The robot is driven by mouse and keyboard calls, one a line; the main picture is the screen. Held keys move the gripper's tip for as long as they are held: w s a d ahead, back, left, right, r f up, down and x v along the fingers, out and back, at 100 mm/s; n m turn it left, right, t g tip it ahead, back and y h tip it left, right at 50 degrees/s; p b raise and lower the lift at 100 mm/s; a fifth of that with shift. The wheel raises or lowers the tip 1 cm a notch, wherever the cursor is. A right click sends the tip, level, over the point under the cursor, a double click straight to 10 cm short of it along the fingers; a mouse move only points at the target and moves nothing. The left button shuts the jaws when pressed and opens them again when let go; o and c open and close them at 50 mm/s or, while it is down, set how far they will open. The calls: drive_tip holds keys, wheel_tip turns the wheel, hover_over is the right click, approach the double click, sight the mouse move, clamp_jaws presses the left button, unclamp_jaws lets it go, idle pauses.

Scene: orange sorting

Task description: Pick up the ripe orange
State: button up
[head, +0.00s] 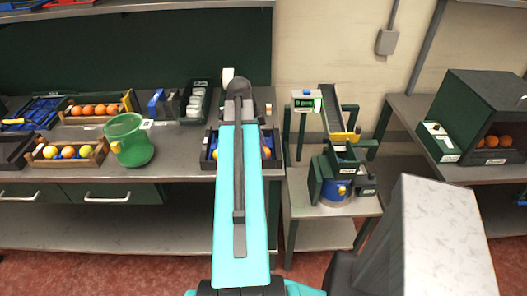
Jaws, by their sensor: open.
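Several oranges (101,110) sit in a crate at the back left of the bench. A wooden crate (92,159) in front of it holds orange and yellow fruit (68,152). A blue-lined tray (208,161) lies mostly behind my arm, with an orange fruit (266,152) showing at its right side. More oranges (490,142) sit in a dark green box at the right. I cannot tell which one is meant as the ripe orange. My gripper is hidden behind my teal arm link, so its place over the bench cannot be seen.
A green jug (128,140) stands beside the wooden crate. A container of white items (195,103) stands behind. A machine with a sloped chute (335,110) stands on a lower table right of my arm. The dark green box (487,100) stands on the right bench.

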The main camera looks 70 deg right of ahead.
drive_tip(key=shift+f, duration=0.25)
idle(0.4)
drive_tip(key=c, duration=0.7)
drive_tip(key=shift+r, duration=0.1)
